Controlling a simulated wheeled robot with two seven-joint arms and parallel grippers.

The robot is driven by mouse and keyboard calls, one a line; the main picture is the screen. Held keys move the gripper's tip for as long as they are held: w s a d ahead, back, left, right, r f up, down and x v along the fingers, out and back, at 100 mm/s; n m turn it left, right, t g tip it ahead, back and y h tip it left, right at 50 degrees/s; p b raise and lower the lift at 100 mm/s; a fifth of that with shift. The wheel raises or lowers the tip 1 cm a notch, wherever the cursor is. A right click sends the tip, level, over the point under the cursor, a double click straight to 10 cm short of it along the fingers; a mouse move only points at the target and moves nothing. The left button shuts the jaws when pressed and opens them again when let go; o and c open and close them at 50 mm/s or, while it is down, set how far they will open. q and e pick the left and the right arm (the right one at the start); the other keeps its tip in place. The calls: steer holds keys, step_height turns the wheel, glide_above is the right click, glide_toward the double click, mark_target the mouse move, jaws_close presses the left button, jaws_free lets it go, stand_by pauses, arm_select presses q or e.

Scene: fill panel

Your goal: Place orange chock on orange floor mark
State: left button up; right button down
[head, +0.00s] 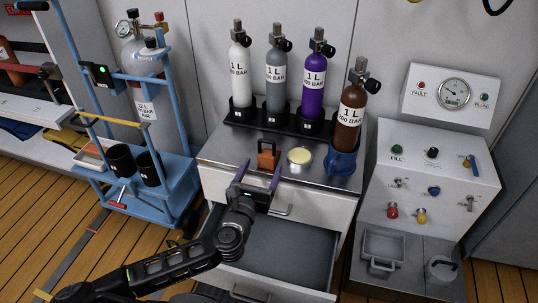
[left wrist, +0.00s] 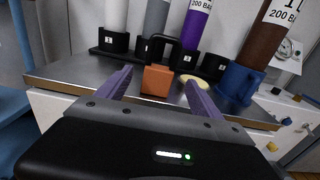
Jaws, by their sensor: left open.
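The orange chock (head: 267,155), a small block with a dark handle on top, sits on the steel top of the cabinet (head: 222,153) near its front edge. It also shows in the left wrist view (left wrist: 157,82), between and beyond the fingers. My left gripper (head: 258,176) is open and empty, its two purple fingers in front of the chock and pointing at it. I cannot tell whether they touch it. A small orange-red mark (head: 96,226) shows on the wooden floor at the left; I cannot tell whether it is the orange floor mark. My right gripper is not in view.
Several gas cylinders stand in a black rack (head: 270,124) behind the chock. A brown cylinder (head: 350,117) stands in a blue holder at the right. A yellow-topped disc (head: 299,156) lies beside the chock. An open drawer (head: 285,248) juts out below. A blue trolley (head: 180,185) stands left.

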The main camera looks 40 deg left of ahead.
mark_target(268, 151)
arm_select(q)
steer(key=shift+x, duration=1.3)
steer(key=shift+w+a+b, duration=0.1)
steer(key=shift+w+b, duration=0.15)
steer(key=shift+b, duration=0.1)
steer(key=b+x, duration=0.1)
steer(key=x, duration=0.3)
steer(key=shift+w+a+r, duration=0.1)
steer(key=shift+w+a, duration=0.1)
steer(key=shift+w, duration=0.1)
steer(key=shift+c, duration=0.3)
jaws_close()
